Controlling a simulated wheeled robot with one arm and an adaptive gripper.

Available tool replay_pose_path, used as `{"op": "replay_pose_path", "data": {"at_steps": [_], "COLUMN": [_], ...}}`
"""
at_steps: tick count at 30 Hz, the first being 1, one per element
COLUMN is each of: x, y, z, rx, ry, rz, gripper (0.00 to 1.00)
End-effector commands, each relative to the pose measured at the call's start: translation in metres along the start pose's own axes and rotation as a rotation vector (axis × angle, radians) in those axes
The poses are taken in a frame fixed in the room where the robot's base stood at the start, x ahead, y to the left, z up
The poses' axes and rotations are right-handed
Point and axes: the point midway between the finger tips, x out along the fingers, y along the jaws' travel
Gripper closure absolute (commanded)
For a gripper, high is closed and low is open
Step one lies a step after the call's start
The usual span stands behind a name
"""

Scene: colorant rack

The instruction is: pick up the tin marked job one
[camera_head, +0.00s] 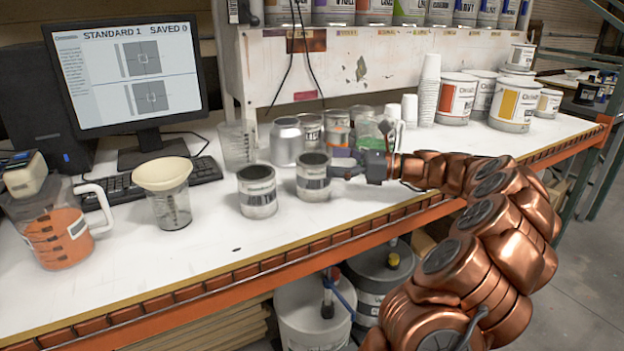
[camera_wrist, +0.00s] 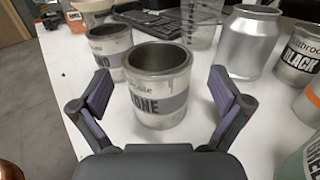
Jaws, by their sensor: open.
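A grey open-topped tin (camera_head: 313,184) stands upright on the white bench, right beside my gripper (camera_head: 343,162). In the wrist view this tin (camera_wrist: 160,104) has a grey band whose readable letters end in "ONE". There my gripper (camera_wrist: 160,92) is open, its purple-padded fingers apart on the left and right of the tin, with a gap on each side. How deep the tin sits between the fingers is hard to tell. A similar second tin (camera_head: 257,192) stands to its left; it also shows behind in the wrist view (camera_wrist: 109,50), its label only partly visible.
A bare silver can (camera_head: 286,142) and several small tins stand behind. A tin marked BLACK (camera_wrist: 302,55) is at right in the wrist view. A beaker with a cream bowl (camera_head: 162,178) and an orange-filled jug (camera_head: 58,236) are left. The front bench is clear.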

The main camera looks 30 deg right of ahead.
Motion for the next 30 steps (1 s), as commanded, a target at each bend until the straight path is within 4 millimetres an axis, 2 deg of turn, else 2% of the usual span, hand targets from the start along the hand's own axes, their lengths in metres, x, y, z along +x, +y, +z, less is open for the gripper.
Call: {"op": "replay_pose_path", "data": {"at_steps": [9, 18, 30], "x": [0.042, 0.049, 0.049], "y": [0.004, 0.004, 0.004], "z": [-0.004, -0.003, -0.004], "rx": [0.0, 0.0, 0.0], "ry": [0.001, 0.001, 0.001], "rz": [0.007, 0.005, 0.005], "gripper": [0.0, 0.01, 0.43]}}
